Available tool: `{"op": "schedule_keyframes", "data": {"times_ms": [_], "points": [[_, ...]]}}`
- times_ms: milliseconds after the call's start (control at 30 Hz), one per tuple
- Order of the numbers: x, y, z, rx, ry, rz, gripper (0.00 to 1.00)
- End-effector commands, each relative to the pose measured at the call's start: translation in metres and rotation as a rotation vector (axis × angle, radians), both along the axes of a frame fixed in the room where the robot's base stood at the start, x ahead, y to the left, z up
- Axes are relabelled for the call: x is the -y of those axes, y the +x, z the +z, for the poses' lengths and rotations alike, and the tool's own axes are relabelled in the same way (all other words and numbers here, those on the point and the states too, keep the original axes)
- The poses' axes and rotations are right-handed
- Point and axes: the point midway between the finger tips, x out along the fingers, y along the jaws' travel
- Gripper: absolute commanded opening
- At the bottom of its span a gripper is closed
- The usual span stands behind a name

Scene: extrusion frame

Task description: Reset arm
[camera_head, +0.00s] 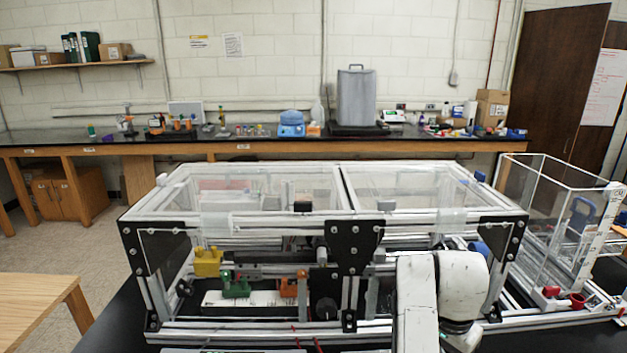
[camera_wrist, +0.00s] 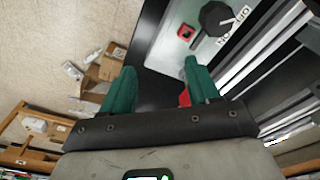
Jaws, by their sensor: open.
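My gripper (camera_wrist: 159,68) shows in the wrist view with its two green fingers spread apart and nothing held between them. A small red item (camera_wrist: 184,97) shows beside the right finger, partly hidden by it; I cannot tell what it is. My white arm stands in front of the extrusion frame (camera_head: 260,227) at the lower right of the head view and hides part of it. My gripper cannot be seen in the head view.
In the wrist view, a black knob (camera_wrist: 216,17) with an ON/OFF label and a red switch (camera_wrist: 186,32) lie beyond the right finger. Cardboard boxes (camera_wrist: 95,88) show at left. In the head view, a clear-walled box (camera_head: 556,215) stands right of the frame.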

Motion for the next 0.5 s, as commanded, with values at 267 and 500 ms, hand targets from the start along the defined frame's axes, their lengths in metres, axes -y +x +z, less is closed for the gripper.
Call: {"op": "schedule_keyframes", "data": {"times_ms": [267,500], "points": [[0.061,-0.084,-0.077,0.002,-0.111,0.2,0.6],[0.075,-0.169,-0.126,-0.014,-0.138,0.428,0.6]]}}
